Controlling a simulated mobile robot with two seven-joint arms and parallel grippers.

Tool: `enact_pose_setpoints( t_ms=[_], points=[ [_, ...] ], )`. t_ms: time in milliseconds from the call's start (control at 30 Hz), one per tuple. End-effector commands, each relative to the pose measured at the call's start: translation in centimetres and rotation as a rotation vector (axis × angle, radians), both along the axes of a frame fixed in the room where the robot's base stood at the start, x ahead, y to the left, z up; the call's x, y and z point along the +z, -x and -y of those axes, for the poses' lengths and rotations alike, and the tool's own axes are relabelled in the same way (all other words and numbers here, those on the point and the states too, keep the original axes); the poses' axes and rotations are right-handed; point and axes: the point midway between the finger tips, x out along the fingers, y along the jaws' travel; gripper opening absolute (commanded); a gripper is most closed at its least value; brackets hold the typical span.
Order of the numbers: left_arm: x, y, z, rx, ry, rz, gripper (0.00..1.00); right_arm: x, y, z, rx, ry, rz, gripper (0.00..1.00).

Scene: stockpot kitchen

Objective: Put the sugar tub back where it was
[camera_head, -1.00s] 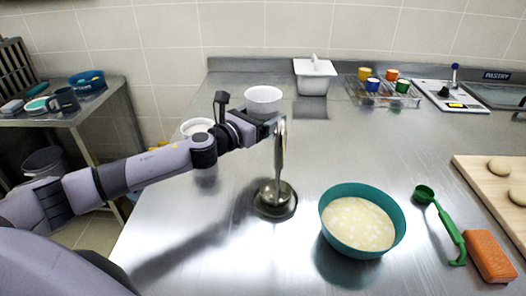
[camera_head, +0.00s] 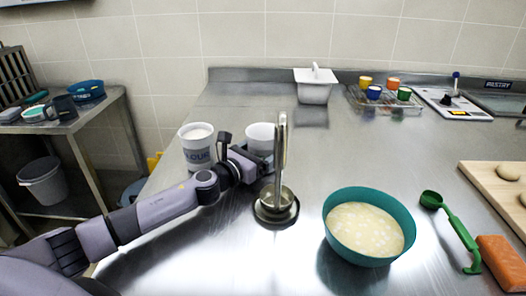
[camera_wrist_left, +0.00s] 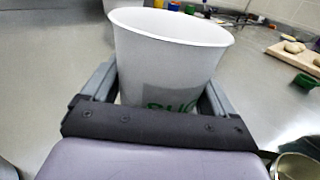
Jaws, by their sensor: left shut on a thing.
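The sugar tub (camera_wrist_left: 170,60) is white with green lettering, partly hidden, and my left gripper (camera_wrist_left: 160,95) is shut around it, one finger on each side. In the head view the sugar tub (camera_head: 260,138) stands upright in my left gripper (camera_head: 255,160), behind the steel ladle handle. I cannot tell whether its base touches the counter. A white flour tub (camera_head: 197,148) with dark lettering stands just left of it. My right gripper is not in view.
A steel ladle (camera_head: 280,150) stands upright in a round dish (camera_head: 276,212) close in front of the gripper. A teal bowl of batter (camera_head: 362,230) is to the right. A lidded steel container (camera_head: 315,88) stands at the back. The counter between is clear.

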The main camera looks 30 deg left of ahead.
Motion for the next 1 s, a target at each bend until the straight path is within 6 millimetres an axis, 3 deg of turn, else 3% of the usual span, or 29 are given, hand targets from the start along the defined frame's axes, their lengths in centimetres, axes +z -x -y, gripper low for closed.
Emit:
enact_pose_setpoints(
  t_ms=[33, 67, 100, 467, 1000],
  points=[
    [-0.3, 0.0, 0.0, 0.000, 0.000, 0.001, 0.50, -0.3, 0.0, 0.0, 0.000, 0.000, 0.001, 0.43],
    [-0.2, 0.0, 0.0, 0.000, 0.000, 0.000, 0.94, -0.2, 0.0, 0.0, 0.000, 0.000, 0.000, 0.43],
    [-0.2, 0.0, 0.0, 0.000, 0.000, 0.000, 1.00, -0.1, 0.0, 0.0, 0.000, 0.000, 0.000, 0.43],
    [0.1, 0.4, -0.1, -0.001, 0.000, -0.001, 1.00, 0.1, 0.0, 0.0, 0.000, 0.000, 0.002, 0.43],
    [-0.2, 7.9, -1.8, 0.000, -0.002, -0.004, 1.00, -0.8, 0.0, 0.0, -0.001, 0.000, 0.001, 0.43]
  ],
)
